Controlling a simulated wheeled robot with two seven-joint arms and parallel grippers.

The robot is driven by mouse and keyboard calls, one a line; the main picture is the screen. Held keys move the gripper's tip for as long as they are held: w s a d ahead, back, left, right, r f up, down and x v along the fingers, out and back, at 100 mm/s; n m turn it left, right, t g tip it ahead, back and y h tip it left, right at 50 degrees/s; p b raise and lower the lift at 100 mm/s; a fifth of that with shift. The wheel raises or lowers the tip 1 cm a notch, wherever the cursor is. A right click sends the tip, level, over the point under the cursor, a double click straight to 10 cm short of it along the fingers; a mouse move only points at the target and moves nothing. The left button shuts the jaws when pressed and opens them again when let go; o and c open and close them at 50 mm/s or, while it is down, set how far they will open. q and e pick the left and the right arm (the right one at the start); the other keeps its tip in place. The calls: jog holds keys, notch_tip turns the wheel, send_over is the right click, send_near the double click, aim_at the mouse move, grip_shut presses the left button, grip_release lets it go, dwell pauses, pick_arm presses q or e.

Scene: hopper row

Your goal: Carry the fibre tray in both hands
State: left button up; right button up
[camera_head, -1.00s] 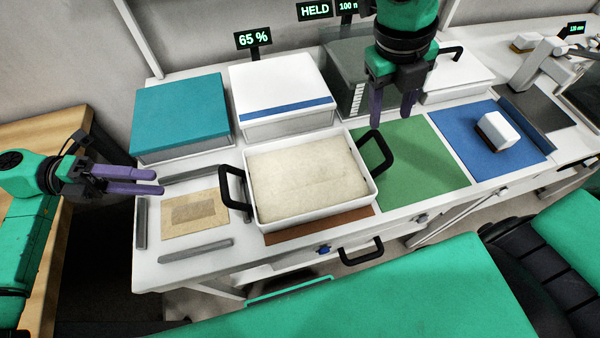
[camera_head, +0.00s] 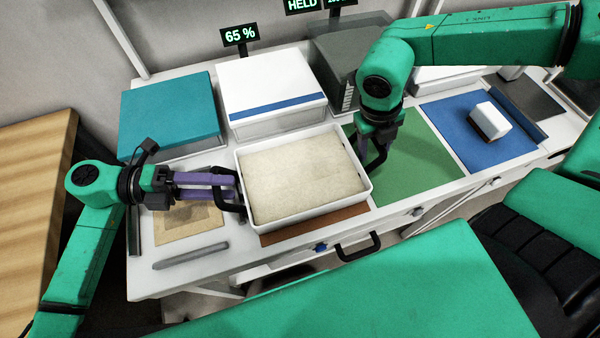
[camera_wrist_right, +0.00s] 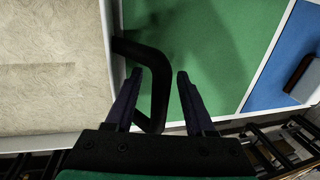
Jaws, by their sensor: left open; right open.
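The white fibre tray (camera_head: 318,214), filled with pale fibre (camera_head: 303,178), sits on the worktop over a brown mat. It has a black loop handle at each end. My left gripper (camera_head: 234,187) is open, its purple fingers level and pointing right, with the tips at the left handle (camera_head: 240,207). I cannot tell whether they straddle its bar. My right gripper (camera_head: 376,150) is open and points down at the right handle, mostly hidden by the arm in the head view. In the right wrist view the right handle (camera_wrist_right: 159,90) lies between the open fingers (camera_wrist_right: 160,76).
A green mat (camera_head: 420,165) lies right of the tray, then a blue mat (camera_head: 480,145) with a white block (camera_head: 490,122). A teal-topped box (camera_head: 170,115) and a white box (camera_head: 272,90) stand behind. A grey bar (camera_head: 190,256) lies front left.

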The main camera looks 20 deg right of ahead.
pick_arm(q)
grip_shut()
pick_arm(e)
grip_shut()
pick_arm(q)
jog(key=shift+f, duration=0.1)
pick_arm(e)
jog(key=shift+r, duration=0.1)
dwell(0.9)
